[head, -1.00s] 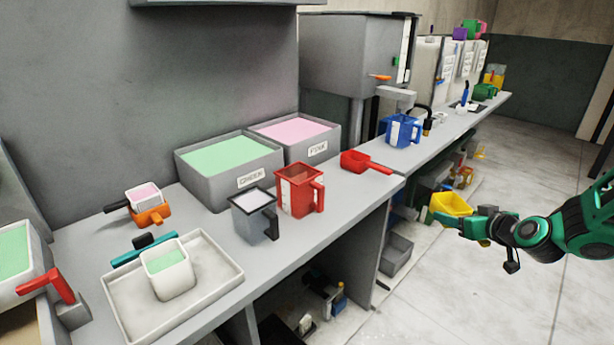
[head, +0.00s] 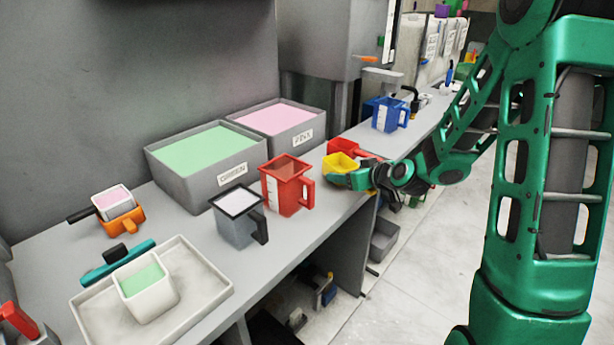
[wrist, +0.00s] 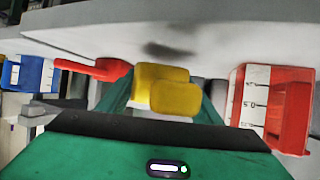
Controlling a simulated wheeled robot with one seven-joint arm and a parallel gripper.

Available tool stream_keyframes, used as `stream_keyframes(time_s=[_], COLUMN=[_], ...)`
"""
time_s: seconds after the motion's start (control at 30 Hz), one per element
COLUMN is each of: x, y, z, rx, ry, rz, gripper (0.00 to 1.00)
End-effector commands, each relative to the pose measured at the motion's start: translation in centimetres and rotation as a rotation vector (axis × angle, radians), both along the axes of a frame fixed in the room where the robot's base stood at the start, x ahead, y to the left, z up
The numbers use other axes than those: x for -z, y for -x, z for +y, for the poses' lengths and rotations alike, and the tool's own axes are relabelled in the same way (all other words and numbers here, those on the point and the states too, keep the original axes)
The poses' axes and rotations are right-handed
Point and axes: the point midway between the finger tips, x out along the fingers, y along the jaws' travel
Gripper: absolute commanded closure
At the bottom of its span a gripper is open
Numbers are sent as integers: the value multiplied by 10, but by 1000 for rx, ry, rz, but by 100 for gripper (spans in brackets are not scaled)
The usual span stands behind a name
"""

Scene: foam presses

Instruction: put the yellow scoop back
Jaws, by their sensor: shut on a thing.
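The yellow scoop (head: 341,163) is held in my gripper (head: 362,180) at the front edge of the counter, in front of the red scoop (head: 347,147). In the wrist view the yellow scoop (wrist: 165,90) sits between the green fingers, and a dark shadow lies on the counter beyond it. It appears to be just above the counter; the head view does not show the gap clearly. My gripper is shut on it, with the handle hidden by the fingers.
A red measuring jug (head: 287,186) stands left of my gripper, close by. A grey jug (head: 238,217), a green bin (head: 197,187) and a pink bin (head: 308,149) are further left and behind. A blue jug (head: 389,114) stands to the right. A white tray (head: 213,290) is at front left.

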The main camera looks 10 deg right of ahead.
Motion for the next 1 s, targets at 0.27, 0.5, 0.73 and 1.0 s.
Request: stream_keyframes(time_s=[0.27,0.5,0.73,1.0], x=[-15,-60,-63,-21], y=[-21,-63,-73,-72], z=[24,56,68,68], rx=[-79,-274,-353,-353], ry=[-9,-11,-2,-3], rz=[-6,-5,3,1], gripper=[91,91,91,91])
